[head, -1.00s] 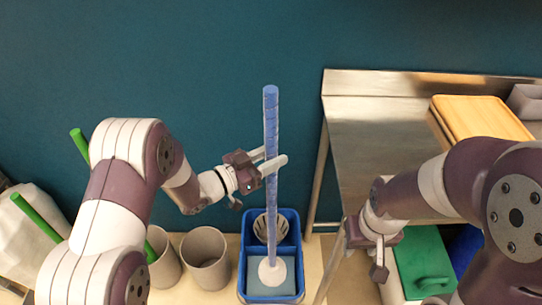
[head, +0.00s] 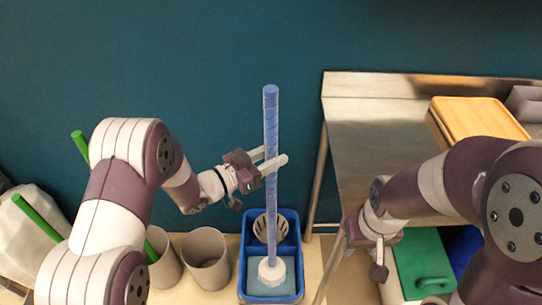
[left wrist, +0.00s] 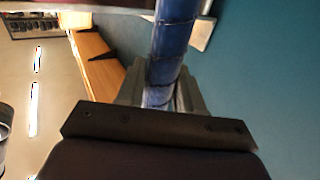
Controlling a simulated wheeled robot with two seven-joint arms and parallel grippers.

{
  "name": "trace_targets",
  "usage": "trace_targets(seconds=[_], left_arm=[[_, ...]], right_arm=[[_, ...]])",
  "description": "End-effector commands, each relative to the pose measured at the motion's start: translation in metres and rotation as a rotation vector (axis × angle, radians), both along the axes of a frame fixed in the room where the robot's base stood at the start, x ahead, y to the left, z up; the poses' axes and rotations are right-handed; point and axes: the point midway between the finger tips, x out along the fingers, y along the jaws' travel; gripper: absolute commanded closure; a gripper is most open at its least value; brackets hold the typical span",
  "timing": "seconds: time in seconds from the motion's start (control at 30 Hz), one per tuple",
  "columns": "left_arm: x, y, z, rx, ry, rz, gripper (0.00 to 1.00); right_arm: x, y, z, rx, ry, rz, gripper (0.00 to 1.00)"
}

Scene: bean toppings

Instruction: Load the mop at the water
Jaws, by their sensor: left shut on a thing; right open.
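The mop has a long blue handle (head: 270,130) standing upright and a round white head (head: 271,270) at its foot. The head is inside the front compartment of the blue bucket (head: 246,270), over the pale blue water (head: 290,284). Whether it touches the bottom I cannot tell. My left gripper (head: 272,162) is shut on the handle about midway up. The handle also runs between the fingers in the left wrist view (left wrist: 172,50). My right gripper (head: 368,240) is open and empty, to the right of the bucket; its fingers are hardly visible.
A wringer cone (head: 270,228) sits in the bucket's rear compartment. Grey bins (head: 206,258) stand left of the bucket. A steel table (head: 365,130) with a wooden board (head: 480,120) is at right. A green-lidded box (head: 425,265) stands below it.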

Motion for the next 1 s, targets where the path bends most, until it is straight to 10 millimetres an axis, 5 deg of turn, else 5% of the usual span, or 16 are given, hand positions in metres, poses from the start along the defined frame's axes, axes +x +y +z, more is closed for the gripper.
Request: trace_targets(seconds=[0.5, 1.0], left_arm=[[0.001, 0.0, 0.062, -0.001, -0.003, 0.0, 0.94], [0.001, 0.0, 0.061, -0.002, -0.004, 0.0, 0.94]], right_arm=[[0.0, 0.0, 0.05, 0.0, 0.0, 0.0, 0.57], [0.0, 0.0, 0.049, 0.0, 0.0, 0.0, 0.57]])
